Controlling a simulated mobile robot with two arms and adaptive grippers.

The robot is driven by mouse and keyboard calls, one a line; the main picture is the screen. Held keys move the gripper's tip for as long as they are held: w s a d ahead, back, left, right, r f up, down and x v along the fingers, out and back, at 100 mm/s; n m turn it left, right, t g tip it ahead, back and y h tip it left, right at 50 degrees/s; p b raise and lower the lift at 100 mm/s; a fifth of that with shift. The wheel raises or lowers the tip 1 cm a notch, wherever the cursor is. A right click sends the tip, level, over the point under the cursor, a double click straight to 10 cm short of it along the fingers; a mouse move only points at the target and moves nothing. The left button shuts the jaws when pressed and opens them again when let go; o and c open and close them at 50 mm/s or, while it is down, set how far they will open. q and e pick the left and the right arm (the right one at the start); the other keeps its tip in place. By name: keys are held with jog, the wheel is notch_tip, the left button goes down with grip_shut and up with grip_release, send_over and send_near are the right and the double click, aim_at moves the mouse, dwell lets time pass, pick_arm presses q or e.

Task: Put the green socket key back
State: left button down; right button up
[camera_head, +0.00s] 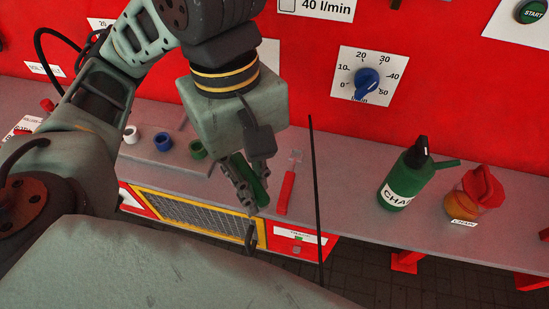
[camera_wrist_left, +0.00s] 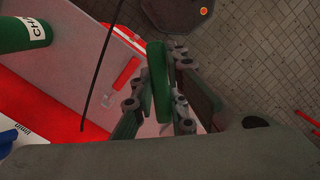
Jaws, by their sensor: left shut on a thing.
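My left gripper (camera_head: 254,198) is shut on the green socket key (camera_head: 246,176) and holds it over the front part of the grey shelf. In the left wrist view the key (camera_wrist_left: 158,75) is a dark green bar between the fingers of my left gripper (camera_wrist_left: 158,102). A green ring (camera_head: 197,149) sits on the shelf to the left of the gripper, in a row with a blue ring (camera_head: 162,141) and a white ring (camera_head: 130,134). The key is apart from the green ring. My right gripper is not in view.
A red-handled tool (camera_head: 287,190) lies on the shelf (camera_head: 340,180) just right of the gripper. A green bottle (camera_head: 400,187) and an orange jar with a red top (camera_head: 464,207) stand farther right. A thin black rod (camera_head: 316,200) rises in front. A red panel with a blue knob (camera_head: 367,83) stands behind.

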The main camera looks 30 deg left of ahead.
pick_arm(q)
jog(key=shift+w+a+f+p, duration=0.25)
jog(key=shift+w+a+p, duration=0.6)
jog(key=shift+p, duration=1.75)
jog(key=shift+w+a+f+p, duration=0.75)
jog(key=shift+w+p, duration=0.05)
jog(key=shift+p, duration=0.3)
jog(key=shift+w+a+f+b, duration=0.15)
jog(key=shift+w+a+f, duration=0.5)
jog(key=shift+w+f, duration=0.6)
jog(key=shift+w+a+f+b, duration=0.1)
jog(key=shift+w+a+f, duration=0.65)
jog(key=shift+f, duration=1)
jog(key=shift+w+a+f+b, duration=0.15)
jog(key=shift+w+a+f, duration=0.45)
jog(key=shift+w+f, duration=0.7)
jog(key=shift+s+f, duration=0.2)
jog(key=shift+s, duration=0.05)
jog(key=c, duration=1.7)
grip_release()
jog(key=shift+c, duration=0.2)
